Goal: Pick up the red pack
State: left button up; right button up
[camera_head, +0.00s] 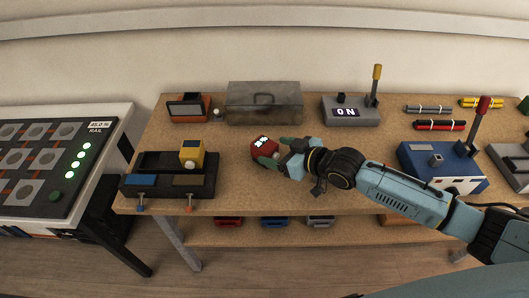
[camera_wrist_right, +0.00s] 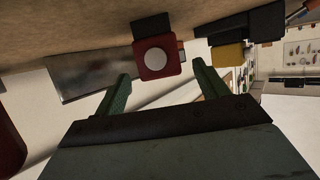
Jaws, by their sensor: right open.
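The red pack (camera_head: 262,149) is a small red block with a dark, white-marked face, on the wooden bench. In the right wrist view the red pack (camera_wrist_right: 145,73) shows a round white disc on its near face. My right gripper (camera_head: 278,158) is at the pack's right side in the head view, its green fingers partly covering it. In the right wrist view my right gripper (camera_wrist_right: 160,76) is open, with the pack in line with the gap between the fingertips. I cannot tell how deep the pack sits between them. My left gripper is not in view.
A black charger-like base (camera_head: 200,187) with a yellow block (camera_head: 192,152) stands left of the pack. A grey metal box (camera_head: 263,103) is behind. A grey ON switch unit (camera_head: 350,112) and a blue lever unit (camera_head: 443,168) stand right. Bare bench lies around the pack.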

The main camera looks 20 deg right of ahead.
aim_at(264, 147)
jog(key=b+x, duration=0.1)
jog(key=x, duration=0.4)
jog(key=shift+a, duration=0.1)
jog(key=shift+c, duration=0.4)
jog(key=c, duration=1.2)
